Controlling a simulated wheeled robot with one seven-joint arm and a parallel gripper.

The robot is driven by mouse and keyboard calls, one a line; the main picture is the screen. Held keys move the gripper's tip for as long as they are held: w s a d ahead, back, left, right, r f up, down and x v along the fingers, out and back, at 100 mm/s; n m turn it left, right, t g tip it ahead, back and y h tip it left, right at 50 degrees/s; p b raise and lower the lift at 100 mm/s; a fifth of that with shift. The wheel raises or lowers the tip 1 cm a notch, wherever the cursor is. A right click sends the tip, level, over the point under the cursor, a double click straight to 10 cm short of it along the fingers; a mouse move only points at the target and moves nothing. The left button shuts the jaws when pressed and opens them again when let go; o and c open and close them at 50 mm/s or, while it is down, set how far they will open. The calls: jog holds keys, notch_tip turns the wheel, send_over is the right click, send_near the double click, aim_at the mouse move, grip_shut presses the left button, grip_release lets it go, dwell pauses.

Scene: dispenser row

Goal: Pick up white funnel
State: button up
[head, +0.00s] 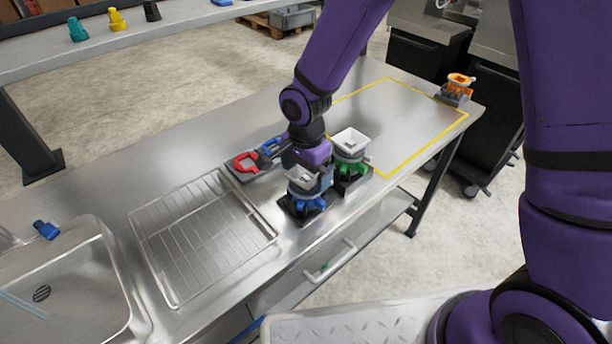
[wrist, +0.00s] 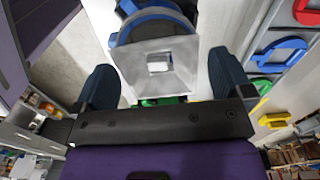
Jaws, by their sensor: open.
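A white square funnel (head: 351,141) sits on a green-based stand on the steel counter in the head view. A pale grey-white square funnel (head: 303,180) sits just in front and left of it, on a blue-based stand (head: 304,206). My gripper (head: 311,178) is low at the blue-based stand, pointing down, with its fingers apart. In the wrist view, a pale square funnel (wrist: 157,58) with a small square hole lies between the open fingers of my gripper (wrist: 160,80), with a blue ring beyond. I cannot tell whether the fingers touch it.
A red clip (head: 246,161) and a blue clip lie on a grey holder just left. A wire drying rack (head: 205,235) and a sink (head: 60,295) are further left. An orange funnel (head: 460,80) stands at the far right corner. The yellow-outlined area (head: 400,120) is clear.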

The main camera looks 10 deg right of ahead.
jog(key=shift+c, duration=0.5)
jog(key=c, duration=0.9)
jog(key=shift+r, duration=0.1)
